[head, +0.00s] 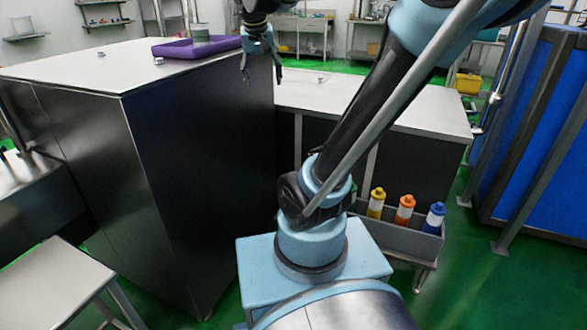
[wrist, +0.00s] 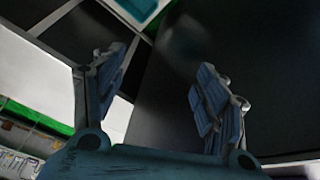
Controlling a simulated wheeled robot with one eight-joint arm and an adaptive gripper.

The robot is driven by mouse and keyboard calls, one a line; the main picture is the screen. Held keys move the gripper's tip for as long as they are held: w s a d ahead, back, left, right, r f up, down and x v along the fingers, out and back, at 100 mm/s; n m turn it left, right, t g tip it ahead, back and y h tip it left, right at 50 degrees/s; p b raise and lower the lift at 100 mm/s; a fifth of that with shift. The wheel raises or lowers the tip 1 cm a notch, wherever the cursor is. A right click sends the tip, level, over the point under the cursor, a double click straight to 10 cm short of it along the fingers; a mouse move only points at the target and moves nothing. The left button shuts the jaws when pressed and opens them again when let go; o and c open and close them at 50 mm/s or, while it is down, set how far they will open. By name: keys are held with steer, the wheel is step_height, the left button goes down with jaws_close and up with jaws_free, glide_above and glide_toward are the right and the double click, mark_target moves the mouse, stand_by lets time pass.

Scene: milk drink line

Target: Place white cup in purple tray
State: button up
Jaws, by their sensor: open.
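The purple tray (head: 172,51) lies on top of the tall dark cabinet, near its far edge in the head view. A pale greyish cup (head: 200,33) stands upright in the tray; its colour looks dull, and its base is partly hidden by the tray rim. My gripper (head: 262,76) is right of the tray and cup, near the cabinet's right edge, fingers pointing down, open and empty. In the wrist view my open gripper (wrist: 160,68) has nothing between its fingers, and neither tray nor cup shows.
The cabinet top (head: 75,68) is mostly clear, with small metal bits near the tray. A lower light counter (head: 400,105) stands to the right. Yellow, orange and blue bottles (head: 404,209) sit in a grey bin. A blue panel (head: 545,130) stands far right.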

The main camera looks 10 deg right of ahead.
steer(key=s+d+f, duration=0.2)
steer(key=s+f, duration=0.7)
steer(key=f, duration=0.3)
steer(key=s+d+f+n+g+y, duration=0.1)
steer(key=s+d+f, duration=0.2)
steer(key=s+f, duration=0.7)
step_height(320, 180, down, 2)
steer(key=shift+n+g, duration=0.3)
steer(key=shift+d, duration=0.1)
